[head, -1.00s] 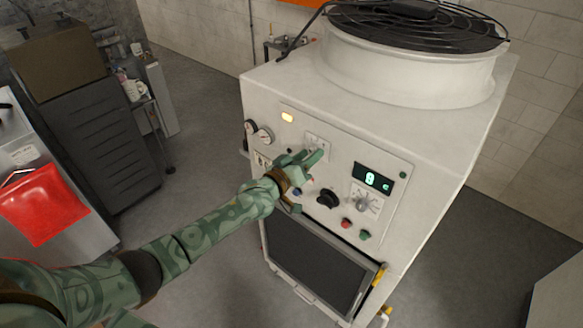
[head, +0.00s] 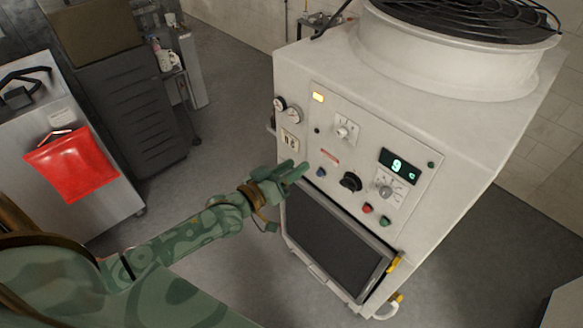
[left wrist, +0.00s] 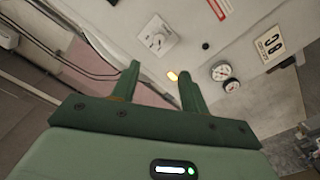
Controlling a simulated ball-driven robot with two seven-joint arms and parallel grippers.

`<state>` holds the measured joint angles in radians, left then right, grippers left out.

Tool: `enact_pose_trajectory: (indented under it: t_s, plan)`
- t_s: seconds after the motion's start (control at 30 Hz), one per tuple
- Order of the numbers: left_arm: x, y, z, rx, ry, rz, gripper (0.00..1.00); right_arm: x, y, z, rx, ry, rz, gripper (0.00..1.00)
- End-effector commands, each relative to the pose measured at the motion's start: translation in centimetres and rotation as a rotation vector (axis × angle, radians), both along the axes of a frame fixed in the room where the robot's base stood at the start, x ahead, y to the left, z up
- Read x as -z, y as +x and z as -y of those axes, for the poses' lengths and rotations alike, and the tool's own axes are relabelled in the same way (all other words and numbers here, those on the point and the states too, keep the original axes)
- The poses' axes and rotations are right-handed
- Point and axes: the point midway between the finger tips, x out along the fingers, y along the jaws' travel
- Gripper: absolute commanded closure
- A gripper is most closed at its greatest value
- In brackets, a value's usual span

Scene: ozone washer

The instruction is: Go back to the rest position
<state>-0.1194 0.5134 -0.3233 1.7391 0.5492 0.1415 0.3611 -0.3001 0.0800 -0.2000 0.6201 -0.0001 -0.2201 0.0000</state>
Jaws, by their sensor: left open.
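The ozone washer (head: 415,125) is a tall white cabinet with a round fan on top and a control panel on its front. My left gripper (head: 298,172) is in front of the panel's lower left part, with nothing in it. In the left wrist view my gripper (left wrist: 158,75) shows two green fingers spread apart, with the panel beyond them. A white knob plate (head: 345,131) and a lit yellow lamp (head: 318,97) are on the panel. The display (head: 398,165) shows a lit green digit. My right gripper is not in view.
Two gauges (head: 287,109) sit on the washer's left edge. A dark screen or window (head: 335,243) is below the panel. A metal cabinet with a red pouch (head: 72,165) and a dark slatted unit (head: 130,105) stand at left. Grey floor between them is clear.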

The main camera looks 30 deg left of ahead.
Motion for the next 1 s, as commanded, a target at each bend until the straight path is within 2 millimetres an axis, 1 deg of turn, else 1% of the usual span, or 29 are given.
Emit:
enact_pose_trajectory:
  t_s: [0.27,0.33,0.37,0.43,0.47,0.57,0.6,0.67,0.7,0.77,0.8,0.87,0.9,0.97,1.0]
  plan:
    - [0.0,0.0,0.0,0.000,0.001,0.000,0.55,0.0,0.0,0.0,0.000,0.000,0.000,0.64]
    - [0.3,0.0,0.1,0.003,0.044,0.003,0.55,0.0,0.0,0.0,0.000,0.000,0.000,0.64]
    - [1.0,0.0,-0.1,0.004,0.092,-0.004,0.55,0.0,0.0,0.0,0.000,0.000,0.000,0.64]
    - [3.6,-0.1,-1.2,-0.006,0.198,-0.043,0.55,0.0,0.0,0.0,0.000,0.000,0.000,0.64]
    - [5.2,-0.2,-1.9,-0.015,0.252,-0.068,0.55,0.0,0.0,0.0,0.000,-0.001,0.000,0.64]
    - [12.9,-1.5,-4.4,-0.034,0.436,-0.186,0.55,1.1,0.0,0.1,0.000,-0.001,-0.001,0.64]
    - [16.5,-2.5,-5.3,-0.036,0.505,-0.244,0.55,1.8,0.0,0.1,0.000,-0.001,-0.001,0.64]
    - [21.9,-4.5,-6.6,-0.034,0.596,-0.334,0.55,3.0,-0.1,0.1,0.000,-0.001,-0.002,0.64]
    - [25.3,-5.9,-7.3,-0.027,0.648,-0.391,0.55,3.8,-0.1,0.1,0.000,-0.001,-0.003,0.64]
    - [30.2,-8.6,-8.1,-0.009,0.723,-0.480,0.55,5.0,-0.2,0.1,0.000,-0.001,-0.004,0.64]
    - [33.4,-10.6,-8.6,0.007,0.768,-0.542,0.55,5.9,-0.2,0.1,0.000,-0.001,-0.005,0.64]
    - [38.0,-13.8,-9.0,0.037,0.827,-0.630,0.55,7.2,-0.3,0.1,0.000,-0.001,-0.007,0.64]
    - [40.9,-16.2,-9.2,0.060,0.861,-0.690,0.55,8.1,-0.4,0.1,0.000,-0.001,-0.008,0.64]
    - [45.0,-20.0,-9.2,0.101,0.904,-0.780,0.55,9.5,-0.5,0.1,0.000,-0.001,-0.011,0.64]
    - [47.7,-22.6,-9.1,0.132,0.930,-0.838,0.55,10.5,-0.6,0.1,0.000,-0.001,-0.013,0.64]
